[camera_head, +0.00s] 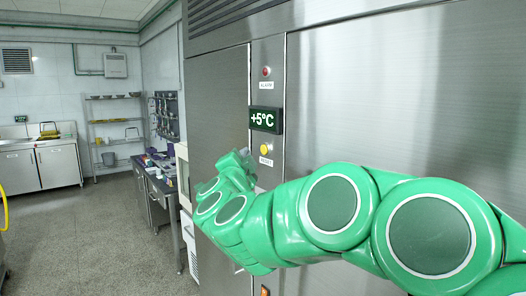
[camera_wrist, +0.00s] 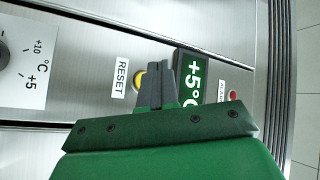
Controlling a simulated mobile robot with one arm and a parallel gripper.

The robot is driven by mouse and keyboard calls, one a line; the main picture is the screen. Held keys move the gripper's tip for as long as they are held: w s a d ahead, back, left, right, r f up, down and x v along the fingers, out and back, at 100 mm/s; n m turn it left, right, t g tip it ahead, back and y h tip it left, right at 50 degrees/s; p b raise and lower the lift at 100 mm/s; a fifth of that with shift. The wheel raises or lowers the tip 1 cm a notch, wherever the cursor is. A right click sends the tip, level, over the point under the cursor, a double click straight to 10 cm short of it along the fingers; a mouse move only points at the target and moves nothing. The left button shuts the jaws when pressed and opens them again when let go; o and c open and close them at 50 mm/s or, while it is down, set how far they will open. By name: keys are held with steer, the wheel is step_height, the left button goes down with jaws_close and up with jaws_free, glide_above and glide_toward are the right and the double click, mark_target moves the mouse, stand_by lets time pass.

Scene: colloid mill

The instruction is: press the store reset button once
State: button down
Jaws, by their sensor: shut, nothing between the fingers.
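The yellow reset button (camera_head: 265,149) sits on a narrow steel control strip, above a small RESET label (camera_head: 265,161) in the head view. In the wrist view the picture is turned on its side; the yellow button (camera_wrist: 138,80) shows partly behind my gripper (camera_wrist: 159,62), beside the RESET label (camera_wrist: 121,78). My gripper is shut and empty, with its tips between the button and the green +5°C display (camera_wrist: 190,88). I cannot tell whether the fingers touch the panel. In the head view my green arm reaches in front of the cabinet, and the fingertips are not clear.
A red alarm lamp (camera_head: 266,71) sits above the +5°C display (camera_head: 265,119). In the wrist view a dial (camera_wrist: 4,54) is at the left. A bench (camera_head: 154,190) stands left of the steel cabinet. The floor (camera_head: 95,240) at the left is clear.

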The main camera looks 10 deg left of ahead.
steer(key=shift+s+a, duration=0.85)
steer(key=shift+s, duration=0.05)
steer(key=shift+n+y, duration=0.3)
steer(key=shift+y, duration=0.1)
steer(key=s+d+f+n+g+y, duration=0.2)
steer(key=s+d+f+n+g, duration=0.45)
steer(key=s+f, duration=0.4)
steer(key=s+d+f+n+g+y, duration=0.3)
steer(key=s+d+f+n+g, duration=0.3)
steer(key=s+f+g, duration=0.35)
steer(key=s+d+f+g+h, duration=0.2)
steer(key=s+d+f, duration=0.3)
steer(key=s+d, duration=0.4)
steer(key=s+d+f+m+g+h, duration=0.1)
steer(key=s+d+f+g+h, duration=0.2)
steer(key=s+d, duration=0.6)
steer(key=s+f+g, duration=0.1)
steer(key=s+f, duration=0.1)
steer(key=s, duration=0.4)
steer(key=shift+s+d, duration=0.15)
steer(key=shift+d, duration=0.25)
